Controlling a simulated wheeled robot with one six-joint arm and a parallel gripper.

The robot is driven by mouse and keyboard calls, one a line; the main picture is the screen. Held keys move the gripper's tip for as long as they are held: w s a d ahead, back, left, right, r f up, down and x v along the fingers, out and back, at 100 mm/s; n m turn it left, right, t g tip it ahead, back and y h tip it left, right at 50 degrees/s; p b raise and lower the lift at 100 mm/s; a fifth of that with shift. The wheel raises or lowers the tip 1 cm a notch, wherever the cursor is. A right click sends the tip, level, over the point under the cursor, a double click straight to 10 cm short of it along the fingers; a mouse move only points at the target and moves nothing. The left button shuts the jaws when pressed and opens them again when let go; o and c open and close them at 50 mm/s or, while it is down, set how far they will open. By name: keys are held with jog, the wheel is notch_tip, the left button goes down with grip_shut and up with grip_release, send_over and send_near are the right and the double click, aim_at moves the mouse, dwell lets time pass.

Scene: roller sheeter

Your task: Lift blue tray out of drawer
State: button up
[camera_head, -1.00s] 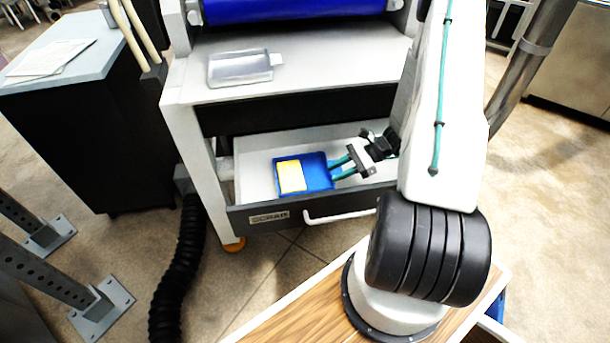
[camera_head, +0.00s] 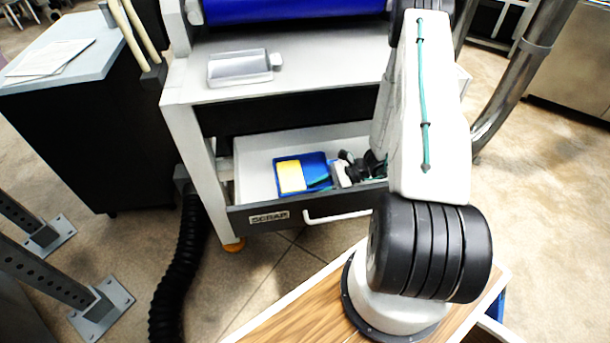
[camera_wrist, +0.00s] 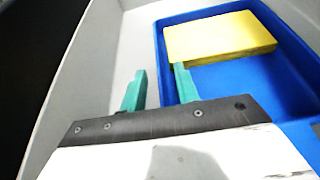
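The blue tray (camera_head: 318,162) lies in the open white drawer (camera_head: 255,160), with a yellow block (camera_head: 291,177) inside it. The tray also shows in the wrist view (camera_wrist: 215,78), with the yellow block (camera_wrist: 220,36) at its far end. My gripper (camera_wrist: 160,68) is open, with its two green fingers apart. The tray's side wall runs between them: one finger is over the drawer floor outside the tray, the other over the tray's inside. In the head view my gripper (camera_head: 325,181) is low at the tray's right part, and my wrist hides some of that side.
The drawer front carries a SCRAP label (camera_head: 269,217) and a white handle (camera_head: 337,216). Above the drawer is the machine's white shelf with a grey metal tray (camera_head: 240,68) and a blue roller (camera_head: 290,10). A dark cabinet (camera_head: 90,130) stands at left.

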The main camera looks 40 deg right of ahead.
jog(key=shift+c, duration=0.3)
grip_shut()
jog(key=shift+r, duration=0.1)
